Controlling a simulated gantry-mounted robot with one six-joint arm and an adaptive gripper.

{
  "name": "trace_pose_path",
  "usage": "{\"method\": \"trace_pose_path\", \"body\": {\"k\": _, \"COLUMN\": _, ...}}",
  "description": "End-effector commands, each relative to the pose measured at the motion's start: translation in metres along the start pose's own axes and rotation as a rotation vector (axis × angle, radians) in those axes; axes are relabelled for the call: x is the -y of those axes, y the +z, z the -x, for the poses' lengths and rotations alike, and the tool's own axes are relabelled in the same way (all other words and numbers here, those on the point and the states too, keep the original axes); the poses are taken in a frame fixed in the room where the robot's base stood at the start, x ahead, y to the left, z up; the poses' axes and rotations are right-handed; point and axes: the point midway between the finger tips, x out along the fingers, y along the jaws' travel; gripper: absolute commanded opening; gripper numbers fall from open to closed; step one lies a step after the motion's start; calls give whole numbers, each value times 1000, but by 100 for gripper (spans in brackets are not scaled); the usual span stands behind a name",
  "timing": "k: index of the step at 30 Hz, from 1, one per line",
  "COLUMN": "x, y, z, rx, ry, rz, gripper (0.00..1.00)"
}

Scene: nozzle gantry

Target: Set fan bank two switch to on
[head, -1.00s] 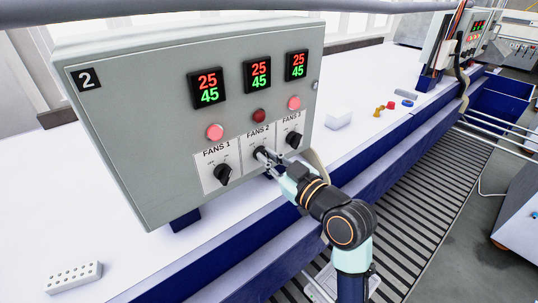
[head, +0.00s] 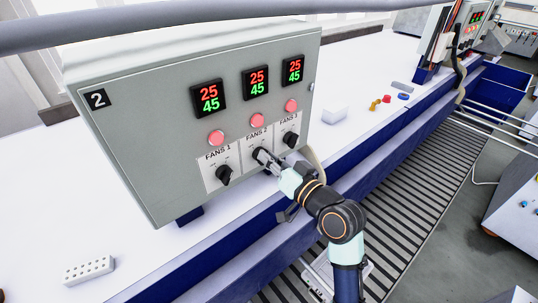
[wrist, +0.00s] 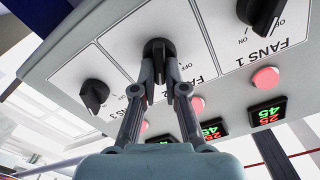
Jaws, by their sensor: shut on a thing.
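The grey control box (head: 130,140) marked 2 has three black rotary switches under FANS 1, FANS 2 and FANS 3. My gripper (head: 265,157) is at the middle one, FANS 2, and hides most of it in the head view. In the wrist view, the FANS 2 switch (wrist: 158,47) stands between the fingertips of my gripper (wrist: 163,80), which is shut on it. The exact pointer direction of the switch is hard to read. The FANS 2 lamp (head: 257,121) above it glows light red.
The FANS 1 switch (head: 223,175) and FANS 3 switch (head: 291,139) sit close on either side of my gripper. Their lamps also glow. A white block (head: 334,114) lies on the white surface right of the box. A conveyor (head: 400,190) runs alongside.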

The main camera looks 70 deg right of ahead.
Motion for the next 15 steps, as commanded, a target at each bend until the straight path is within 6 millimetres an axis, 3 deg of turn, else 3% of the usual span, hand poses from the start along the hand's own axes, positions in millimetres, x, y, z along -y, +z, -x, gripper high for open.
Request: {"method": "trace_pose_path", "body": {"k": 15, "x": -1, "y": 0, "z": 0, "rx": 0, "ry": 0, "rz": -38, "gripper": 0}}
